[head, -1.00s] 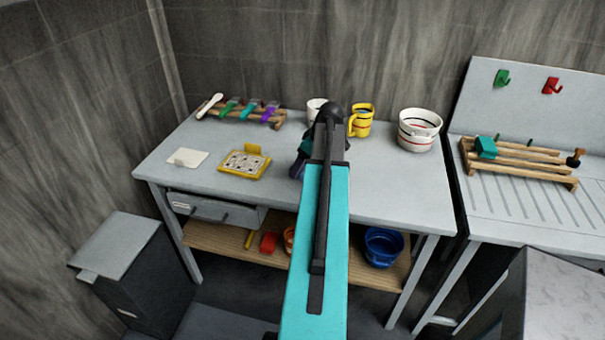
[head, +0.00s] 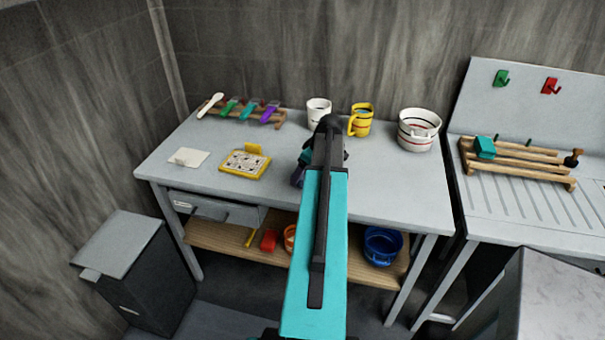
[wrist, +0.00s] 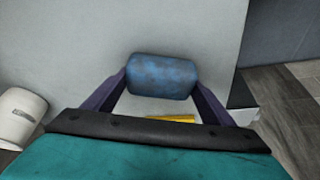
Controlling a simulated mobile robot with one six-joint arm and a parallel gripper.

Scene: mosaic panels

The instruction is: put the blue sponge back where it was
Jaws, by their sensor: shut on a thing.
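The blue sponge (wrist: 161,76) is a rounded, mottled block in the wrist view. My gripper (wrist: 160,84) is shut on it, with a purple finger at each side. A grey surface lies behind the sponge; I cannot tell whether they touch. In the head view my gripper (head: 299,172) is mostly hidden behind my teal arm, over the grey table (head: 215,200). The sponge cannot be made out there.
A white mug (head: 319,110), a yellow mug (head: 360,120) and a white striped basket (head: 418,128) stand at the table's back. A yellow mosaic panel (head: 244,162), a white card (head: 188,157) and a wooden rack (head: 265,122) are left. A blue bucket (head: 383,246) stands below.

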